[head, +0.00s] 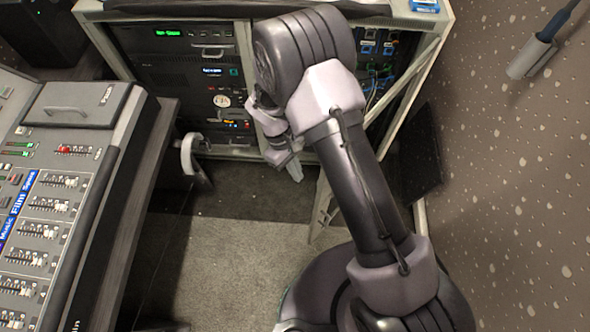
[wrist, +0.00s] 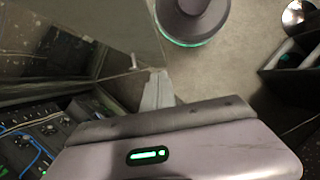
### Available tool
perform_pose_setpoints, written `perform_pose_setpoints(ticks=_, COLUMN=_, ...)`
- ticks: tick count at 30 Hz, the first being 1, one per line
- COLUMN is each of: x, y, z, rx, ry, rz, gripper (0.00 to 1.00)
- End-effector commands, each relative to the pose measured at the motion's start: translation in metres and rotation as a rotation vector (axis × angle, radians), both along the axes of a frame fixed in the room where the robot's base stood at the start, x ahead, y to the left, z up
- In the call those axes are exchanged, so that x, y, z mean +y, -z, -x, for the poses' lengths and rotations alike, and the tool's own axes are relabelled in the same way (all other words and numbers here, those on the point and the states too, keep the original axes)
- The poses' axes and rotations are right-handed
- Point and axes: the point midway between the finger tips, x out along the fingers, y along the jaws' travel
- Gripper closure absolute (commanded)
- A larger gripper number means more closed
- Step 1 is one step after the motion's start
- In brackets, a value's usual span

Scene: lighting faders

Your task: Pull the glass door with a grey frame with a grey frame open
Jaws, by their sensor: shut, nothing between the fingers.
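The glass door with a grey frame stands ajar from the equipment cabinet; its glass panel (wrist: 110,30) fills the upper left of the wrist view. In the head view, a lower part of its pale frame (head: 321,205) shows left of my arm, which hides most of the door. A small handle (wrist: 133,62) sits near the panel's edge in the wrist view. My gripper (wrist: 160,76) is shut and empty, with its fingertips close beside that edge. I cannot tell whether they touch it. In the head view my gripper (head: 294,170) is in front of the cabinet, low.
The cabinet (head: 250,60) holds rack units with lit displays; cables show in its right bay (head: 375,70). A mixing desk (head: 60,190) with faders stands at left. A speckled wall (head: 510,180) bounds the right. The carpet (head: 225,265) between is clear.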

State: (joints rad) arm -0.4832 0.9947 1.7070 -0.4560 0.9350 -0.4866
Motion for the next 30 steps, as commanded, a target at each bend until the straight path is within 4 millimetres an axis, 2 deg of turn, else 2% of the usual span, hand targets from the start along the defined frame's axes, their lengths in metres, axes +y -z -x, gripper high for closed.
perform_pose_setpoints(ticks=1, x=-0.004, y=0.015, z=0.004, rx=0.004, ry=0.001, rz=0.002, gripper=1.00)
perform_pose_setpoints(ticks=6, x=-0.016, y=0.045, z=0.013, rx=0.002, ry=0.002, rz=0.001, gripper=1.00)
perform_pose_setpoints(ticks=12, x=-0.038, y=0.041, z=0.031, rx=0.001, ry=0.001, rz=0.000, gripper=1.00)
perform_pose_setpoints(ticks=15, x=-0.042, y=0.040, z=0.034, rx=-0.001, ry=0.002, rz=0.000, gripper=1.00)
perform_pose_setpoints(ticks=30, x=-0.043, y=0.039, z=0.036, rx=0.001, ry=0.001, rz=0.000, gripper=1.00)
